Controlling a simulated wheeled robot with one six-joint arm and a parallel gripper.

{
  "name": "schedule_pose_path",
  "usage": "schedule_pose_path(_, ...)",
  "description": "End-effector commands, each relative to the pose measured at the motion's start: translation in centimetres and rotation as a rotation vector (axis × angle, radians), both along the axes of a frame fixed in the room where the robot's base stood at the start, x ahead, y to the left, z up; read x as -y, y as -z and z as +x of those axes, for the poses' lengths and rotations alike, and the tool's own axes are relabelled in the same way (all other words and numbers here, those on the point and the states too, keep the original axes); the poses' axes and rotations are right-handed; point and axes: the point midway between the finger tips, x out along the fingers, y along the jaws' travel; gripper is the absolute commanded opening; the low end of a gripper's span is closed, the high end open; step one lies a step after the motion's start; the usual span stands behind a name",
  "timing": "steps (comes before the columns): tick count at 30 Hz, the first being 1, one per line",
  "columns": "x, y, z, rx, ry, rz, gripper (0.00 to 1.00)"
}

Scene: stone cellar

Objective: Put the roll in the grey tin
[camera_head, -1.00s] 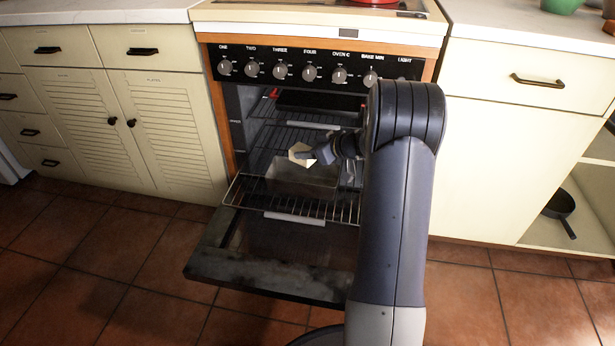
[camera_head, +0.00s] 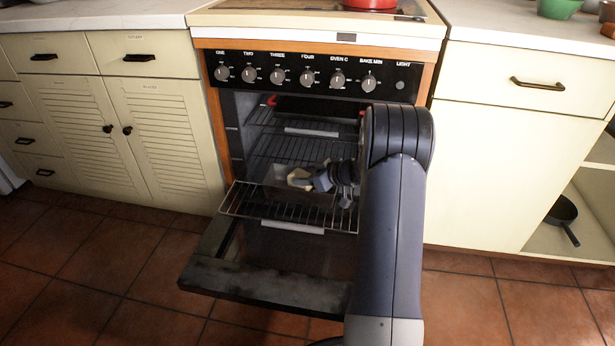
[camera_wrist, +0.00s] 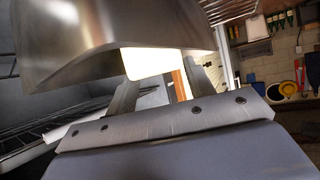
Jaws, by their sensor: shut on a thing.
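The pale roll (camera_head: 297,178) is between the fingers of my gripper (camera_head: 304,180), inside the open oven. The fingers are shut on it. The grey tin (camera_head: 273,175) is on the pulled-out oven rack, around and behind the roll in the head view. In the wrist view, the roll (camera_wrist: 150,63) shows as a bright patch between the fingers. A large curved metal wall, seemingly the grey tin (camera_wrist: 75,45), fills the upper left and hides part of the roll. I cannot tell whether the roll touches the tin's floor.
The oven door (camera_head: 260,280) is folded down over the tiled floor. The wire rack (camera_head: 290,212) sticks out above it, and another rack (camera_head: 300,124) is higher in the oven. Cupboards flank the stove. A red pot (camera_head: 369,3) stands on the hob.

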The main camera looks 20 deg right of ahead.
Motion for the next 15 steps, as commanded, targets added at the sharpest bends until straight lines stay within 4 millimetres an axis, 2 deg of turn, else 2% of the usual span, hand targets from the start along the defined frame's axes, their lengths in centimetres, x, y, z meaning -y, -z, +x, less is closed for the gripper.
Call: schedule_pose_path(15, 0.0, 0.82, 0.01, 0.001, 0.0, 0.0, 0.28)
